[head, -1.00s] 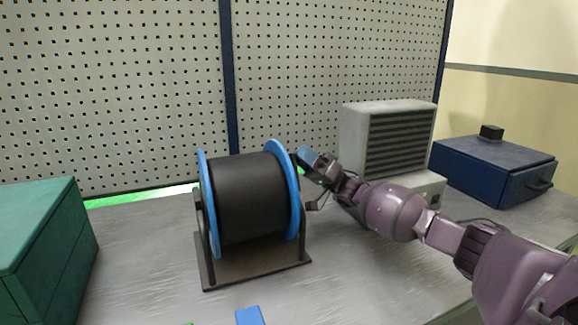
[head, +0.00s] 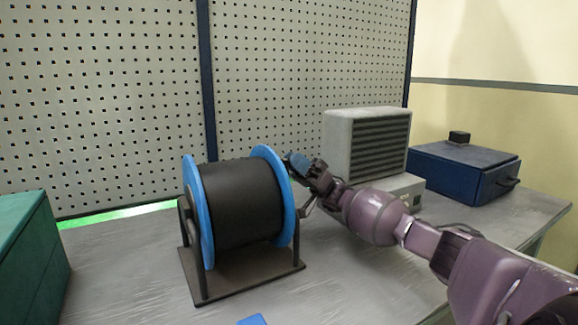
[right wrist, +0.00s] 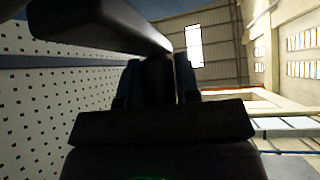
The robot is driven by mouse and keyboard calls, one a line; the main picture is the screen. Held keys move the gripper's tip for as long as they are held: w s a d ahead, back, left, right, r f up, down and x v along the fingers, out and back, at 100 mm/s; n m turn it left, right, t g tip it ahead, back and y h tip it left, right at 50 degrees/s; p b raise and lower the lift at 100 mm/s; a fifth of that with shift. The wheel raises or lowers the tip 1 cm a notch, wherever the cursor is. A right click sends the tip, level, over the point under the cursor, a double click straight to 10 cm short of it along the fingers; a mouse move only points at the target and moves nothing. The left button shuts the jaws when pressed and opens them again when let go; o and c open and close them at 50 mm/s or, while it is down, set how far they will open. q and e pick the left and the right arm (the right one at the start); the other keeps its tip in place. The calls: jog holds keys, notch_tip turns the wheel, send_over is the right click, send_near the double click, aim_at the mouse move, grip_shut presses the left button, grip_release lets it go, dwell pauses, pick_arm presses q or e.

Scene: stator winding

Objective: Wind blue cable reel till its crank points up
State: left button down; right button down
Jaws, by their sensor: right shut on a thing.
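The cable reel (head: 238,203) has blue flanges and a black wound drum, and sits in a dark stand (head: 200,287) on the grey workbench. My right gripper (head: 297,164) is at the right side of the reel, by the upper part of the right blue flange. It is shut on the crank handle, which my gripper mostly hides in the head view. In the right wrist view a dark handle (right wrist: 157,82) shows between the jaws, with a dark bar (right wrist: 100,22) above it. The crank's exact angle is hard to tell. My left gripper is not in view.
A grey vented box (head: 367,145) stands behind my right arm. A blue case (head: 455,172) sits at the back right. A green box (head: 30,250) is at the left edge. A blue block (head: 252,320) lies at the front. A perforated panel (head: 110,100) closes the back.

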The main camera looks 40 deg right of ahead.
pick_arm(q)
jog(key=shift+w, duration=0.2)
pick_arm(e)
jog(key=shift+s+f+n+g+y, duration=0.15)
jog(key=shift+n+g+y, duration=0.15)
jog(key=shift+n+g, duration=0.25)
jog(key=c, duration=1)
grip_release()
jog(key=shift+s, duration=0.1)
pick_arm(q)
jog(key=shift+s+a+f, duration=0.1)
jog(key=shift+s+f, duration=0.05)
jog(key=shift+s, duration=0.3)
pick_arm(e)
jog(key=shift+o, duration=0.8)
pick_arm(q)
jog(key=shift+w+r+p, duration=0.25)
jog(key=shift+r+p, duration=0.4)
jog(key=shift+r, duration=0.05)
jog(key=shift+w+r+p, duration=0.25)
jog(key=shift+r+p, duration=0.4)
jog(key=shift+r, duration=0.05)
pick_arm(e)
notch_tip(320, 180, up, 20)
